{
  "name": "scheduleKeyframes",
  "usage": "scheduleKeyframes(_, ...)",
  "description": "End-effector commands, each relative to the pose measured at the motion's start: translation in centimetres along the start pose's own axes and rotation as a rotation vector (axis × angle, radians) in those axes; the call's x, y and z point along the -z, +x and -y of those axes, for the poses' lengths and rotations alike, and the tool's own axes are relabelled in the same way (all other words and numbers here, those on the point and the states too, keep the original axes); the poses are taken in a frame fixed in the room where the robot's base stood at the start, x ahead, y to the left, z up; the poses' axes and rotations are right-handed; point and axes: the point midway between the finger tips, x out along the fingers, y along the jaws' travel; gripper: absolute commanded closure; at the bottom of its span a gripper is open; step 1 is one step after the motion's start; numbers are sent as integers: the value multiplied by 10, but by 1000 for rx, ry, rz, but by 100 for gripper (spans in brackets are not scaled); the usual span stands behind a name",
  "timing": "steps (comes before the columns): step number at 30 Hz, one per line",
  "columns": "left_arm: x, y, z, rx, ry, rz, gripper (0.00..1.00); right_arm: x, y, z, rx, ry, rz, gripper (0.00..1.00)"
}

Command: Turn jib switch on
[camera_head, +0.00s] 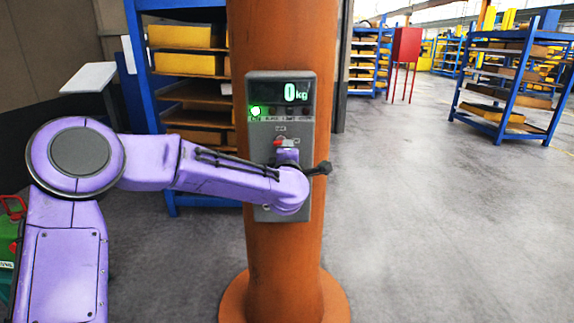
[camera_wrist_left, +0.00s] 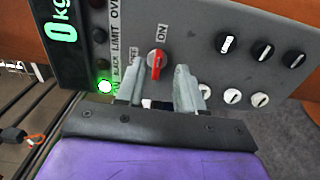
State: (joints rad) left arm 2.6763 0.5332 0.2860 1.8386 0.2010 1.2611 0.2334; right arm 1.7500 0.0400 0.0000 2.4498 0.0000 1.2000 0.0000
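The jib switch is a red rotary knob (camera_wrist_left: 155,64) on a grey control box (camera_head: 259,95); in the head view it shows as a small red spot (camera_head: 279,142). In the wrist view its long axis lines up toward the ON label (camera_wrist_left: 161,33), with OFF to its left. The display (camera_head: 295,91) reads 0 kg, and a green lamp (camera_head: 255,111) is lit. My left gripper (camera_wrist_left: 160,72) is open, with its fingers apart on either side of the knob; I cannot tell whether they touch it. My arm hides the box's lower part in the head view. My right gripper is not in view.
The box is fixed to an orange column (camera_head: 280,40) with a round base (camera_head: 335,300). Several black and white knobs (camera_wrist_left: 262,50) sit beside the switch. A blue rack (camera_head: 140,60) stands behind my arm.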

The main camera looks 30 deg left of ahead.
Motion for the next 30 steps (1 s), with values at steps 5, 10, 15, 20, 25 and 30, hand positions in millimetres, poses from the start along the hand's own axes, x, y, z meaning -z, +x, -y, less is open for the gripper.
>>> scheduleKeyframes(5, 0, -37, 2, -2, 0, 2, 63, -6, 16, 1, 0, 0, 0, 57)
scheduleKeyframes(10, 0, -51, 1, 1, 1, 0, 63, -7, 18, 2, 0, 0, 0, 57)
scheduleKeyframes(15, 0, -52, 0, 1, 1, -1, 63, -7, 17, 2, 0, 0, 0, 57)
scheduleKeyframes(20, 0, -52, 0, 1, 1, -1, 63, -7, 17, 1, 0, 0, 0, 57)
scheduleKeyframes(25, 0, -51, 0, 1, 9, 1, 63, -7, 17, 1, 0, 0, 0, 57)
scheduleKeyframes(30, -20, -72, 68, 58, 292, 127, 63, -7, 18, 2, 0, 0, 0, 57)
